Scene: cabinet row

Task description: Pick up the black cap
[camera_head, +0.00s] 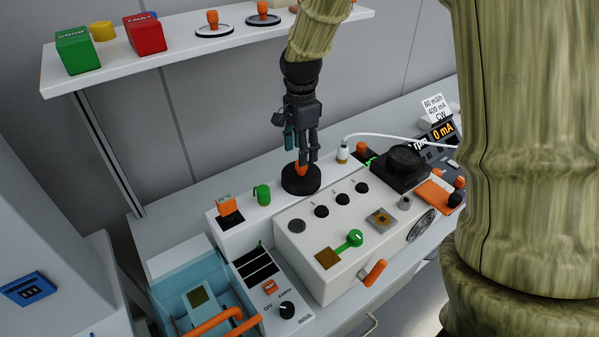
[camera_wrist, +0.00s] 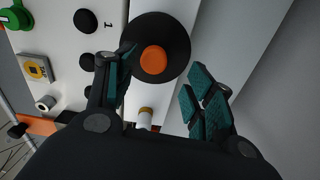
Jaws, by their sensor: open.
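A round black cap (camera_head: 297,186) with an orange knob on top sits on the white box below my gripper. In the wrist view the black cap (camera_wrist: 168,25) and its orange knob (camera_wrist: 153,60) show at the top centre. My gripper (camera_head: 308,157) points down over it with fingers apart. In the wrist view my gripper (camera_wrist: 165,68) has one finger overlapping the cap's left side and the other off its right edge. The fingertips are close to the knob; I cannot tell whether they touch it.
A white panel box (camera_head: 325,235) with several small black discs and a green knob (camera_head: 354,238) stands in front. A cable with a white plug (camera_head: 343,154) and a black round device (camera_head: 403,161) are to the right. A shelf (camera_head: 180,42) with coloured blocks runs behind.

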